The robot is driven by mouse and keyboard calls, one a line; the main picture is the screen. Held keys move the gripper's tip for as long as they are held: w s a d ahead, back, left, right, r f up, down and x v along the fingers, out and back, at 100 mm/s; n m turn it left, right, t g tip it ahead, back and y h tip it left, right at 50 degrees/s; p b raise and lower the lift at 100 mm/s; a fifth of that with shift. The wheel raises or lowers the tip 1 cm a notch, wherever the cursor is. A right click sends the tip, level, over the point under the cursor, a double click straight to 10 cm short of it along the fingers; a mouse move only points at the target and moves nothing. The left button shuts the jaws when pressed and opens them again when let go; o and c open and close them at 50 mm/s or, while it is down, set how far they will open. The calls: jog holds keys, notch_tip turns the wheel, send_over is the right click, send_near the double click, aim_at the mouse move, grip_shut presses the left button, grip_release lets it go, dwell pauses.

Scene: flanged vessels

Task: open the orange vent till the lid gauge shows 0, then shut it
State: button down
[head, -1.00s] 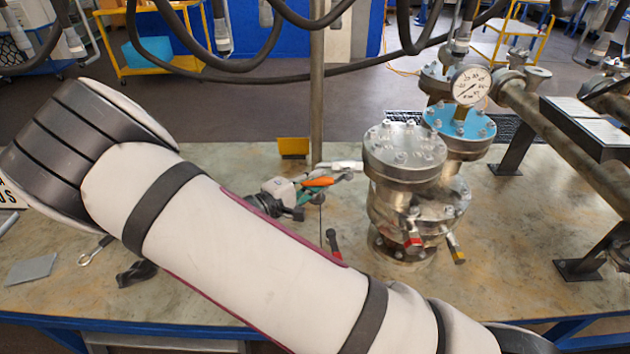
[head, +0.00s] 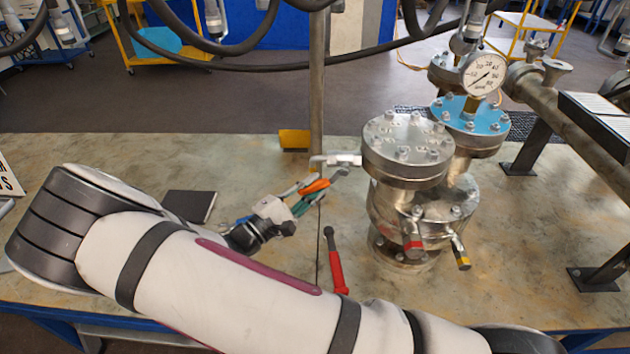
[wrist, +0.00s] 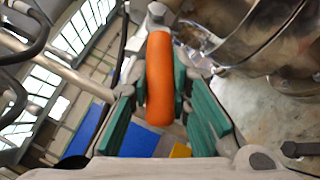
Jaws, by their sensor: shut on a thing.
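The orange vent handle (head: 315,186) sticks out to the left of the steel flanged vessel (head: 405,150), on a pale metal fitting. My gripper (head: 300,196) is closed around this handle, its green pads on either side. In the wrist view the orange handle (wrist: 160,80) stands upright between the pads of my gripper (wrist: 161,88). The round lid gauge (head: 483,73) is above the blue lid (head: 470,114) of the vessel behind. Its dark needle shows against the white dial, but the value is too small to read surely.
Red-tipped (head: 413,243) and yellow-tipped (head: 461,256) levers stick out low on the steel vessel. A red-handled tool (head: 335,265) lies on the bench near my arm. A vertical post (head: 317,90) stands behind the gripper. Dark hoses hang above. A dark flat square (head: 190,205) lies at left.

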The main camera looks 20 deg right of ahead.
jog(key=s+d+f+n+t+y+b, duration=0.1)
jog(key=d+f+n+t+y, duration=0.1)
jog(key=n+t, duration=0.5)
jog(key=s+d+f+n+t+y+b, duration=0.1)
jog(key=d+f+n+t+y, duration=0.1)
jog(key=d+n+t, duration=0.2)
jog(key=shift+s+d+f+n+t+y+b, duration=0.25)
jog(key=shift+n+t, duration=1.55)
jog(key=shift+n, duration=2.6)
jog(key=shift+w+d+y, duration=0.1)
jog(key=shift+d+y, duration=0.1)
jog(key=shift+y, duration=0.15)
jog(key=c, duration=1.5)
grip_release()
jog(key=shift+o, duration=0.2)
jog(key=shift+f, duration=0.1)
jog(key=v, duration=1.2)
jog(key=shift+d, duration=0.1)
